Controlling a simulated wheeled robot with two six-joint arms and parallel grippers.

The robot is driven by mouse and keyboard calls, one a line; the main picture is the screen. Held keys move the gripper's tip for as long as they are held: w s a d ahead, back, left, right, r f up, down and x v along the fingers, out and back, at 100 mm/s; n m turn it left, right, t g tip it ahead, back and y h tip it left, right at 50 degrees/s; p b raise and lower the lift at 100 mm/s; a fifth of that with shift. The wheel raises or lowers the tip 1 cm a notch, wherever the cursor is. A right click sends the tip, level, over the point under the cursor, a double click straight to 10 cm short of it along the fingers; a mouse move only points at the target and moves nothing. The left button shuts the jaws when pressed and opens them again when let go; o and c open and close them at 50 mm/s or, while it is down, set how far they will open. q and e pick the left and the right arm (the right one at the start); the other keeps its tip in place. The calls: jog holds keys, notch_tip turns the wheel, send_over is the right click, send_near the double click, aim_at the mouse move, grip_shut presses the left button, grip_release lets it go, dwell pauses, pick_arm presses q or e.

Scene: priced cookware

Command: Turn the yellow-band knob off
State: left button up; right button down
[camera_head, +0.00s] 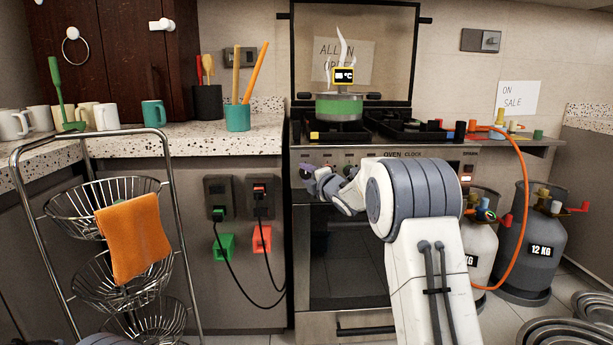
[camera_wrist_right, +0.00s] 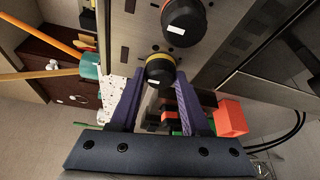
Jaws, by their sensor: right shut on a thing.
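The yellow-band knob (camera_wrist_right: 161,71) is black with a yellow ring and a white mark, on the oven's front panel in the right wrist view. My right gripper (camera_wrist_right: 158,83) has its two purple fingers on either side of this knob, shut on it. In the head view my right gripper (camera_head: 309,174) is at the left end of the oven panel (camera_head: 340,156), and it hides the knob there.
Another black knob (camera_wrist_right: 184,18) sits close by on the panel. A steaming green-banded pot (camera_head: 339,106) stands on the left of the hob. A wire basket rack (camera_head: 185,250) stands at the left. An orange hose (camera_head: 524,180) runs to gas cylinders (camera_head: 528,255) at the right.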

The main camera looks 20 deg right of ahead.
jog(key=shift+a, duration=0.1)
jog(key=shift+c, duration=1.9)
grip_release()
jog(key=s+d+p, duration=0.1)
jog(key=s, duration=0.9)
jog(key=shift+s+r, duration=0.15)
jog(key=shift+r, duration=0.25)
